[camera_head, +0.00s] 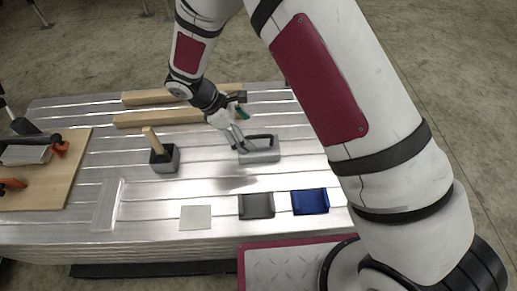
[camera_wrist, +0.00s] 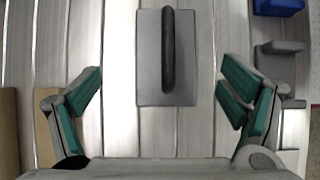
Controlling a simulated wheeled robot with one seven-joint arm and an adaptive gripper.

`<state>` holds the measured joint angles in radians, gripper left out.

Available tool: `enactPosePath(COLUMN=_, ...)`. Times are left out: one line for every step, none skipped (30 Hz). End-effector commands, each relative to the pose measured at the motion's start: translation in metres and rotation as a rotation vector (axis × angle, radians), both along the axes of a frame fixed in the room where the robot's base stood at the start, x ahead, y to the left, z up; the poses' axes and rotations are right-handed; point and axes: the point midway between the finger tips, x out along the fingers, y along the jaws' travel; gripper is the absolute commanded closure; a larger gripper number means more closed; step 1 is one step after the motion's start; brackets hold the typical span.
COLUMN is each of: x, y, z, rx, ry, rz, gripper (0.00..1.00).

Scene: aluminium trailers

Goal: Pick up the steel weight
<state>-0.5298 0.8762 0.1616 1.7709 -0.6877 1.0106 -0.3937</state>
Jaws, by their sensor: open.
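The steel weight (camera_head: 260,154) is a grey block with a dark bar handle along its top, on the slatted aluminium trailer bed (camera_head: 225,180). In the wrist view the weight (camera_wrist: 148,75) lies ahead of my gripper and between the lines of its fingers, its handle running up and down the picture. My gripper (camera_head: 238,138) is beside the weight in the head view, at its left end. In the wrist view my gripper (camera_wrist: 160,95) is open, with green finger pads spread apart and nothing between the tips but the near end of the weight.
A grey box with a wooden handle (camera_head: 164,160) stands to the left. Wooden planks (camera_head: 165,118) lie behind. A dark grey tray (camera_head: 257,206), a blue tray (camera_head: 310,202) and a light square plate (camera_head: 195,218) lie in front. A wooden board with clamps (camera_head: 60,185) is far left.

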Motion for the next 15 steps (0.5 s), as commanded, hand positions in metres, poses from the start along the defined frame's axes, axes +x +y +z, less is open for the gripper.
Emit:
enactPosePath(x=0.000, y=-0.005, z=-0.009, rx=-0.001, ry=0.001, rz=0.000, gripper=0.10)
enactPosePath(x=0.000, y=-0.007, z=-0.012, rx=-0.001, ry=0.001, rz=0.000, gripper=0.10)
enactPosePath(x=0.000, y=-0.009, z=-0.015, rx=-0.001, ry=0.001, rz=-0.001, gripper=0.10)
enactPosePath(x=0.000, y=-0.010, z=-0.017, rx=0.000, ry=0.001, rz=-0.001, gripper=0.10)
enactPosePath(x=0.000, y=-0.011, z=-0.019, rx=0.001, ry=0.000, rz=0.000, gripper=0.10)
enactPosePath(x=0.000, y=-0.012, z=-0.021, rx=0.001, ry=-0.001, rz=-0.001, gripper=0.10)
enactPosePath(x=0.000, y=-0.013, z=-0.021, rx=0.002, ry=-0.001, rz=-0.001, gripper=0.10)
enactPosePath(x=0.000, y=-0.013, z=-0.022, rx=0.001, ry=-0.001, rz=0.000, gripper=0.10)
enactPosePath(x=-0.001, y=-0.014, z=-0.023, rx=0.001, ry=-0.001, rz=0.000, gripper=0.10)
enactPosePath(x=-0.001, y=-0.015, z=-0.025, rx=0.001, ry=-0.001, rz=-0.001, gripper=0.10)
enactPosePath(x=-0.001, y=-0.015, z=-0.027, rx=0.000, ry=0.000, rz=0.000, gripper=0.10)
enactPosePath(x=-0.002, y=-0.017, z=-0.030, rx=0.000, ry=0.000, rz=0.000, gripper=0.10)
enactPosePath(x=-0.003, y=-0.018, z=-0.033, rx=-0.001, ry=0.001, rz=0.000, gripper=0.10)
enactPosePath(x=-0.004, y=-0.019, z=-0.037, rx=-0.001, ry=0.001, rz=0.000, gripper=0.10)
enactPosePath(x=-0.005, y=-0.021, z=-0.043, rx=0.000, ry=0.001, rz=0.000, gripper=0.10)
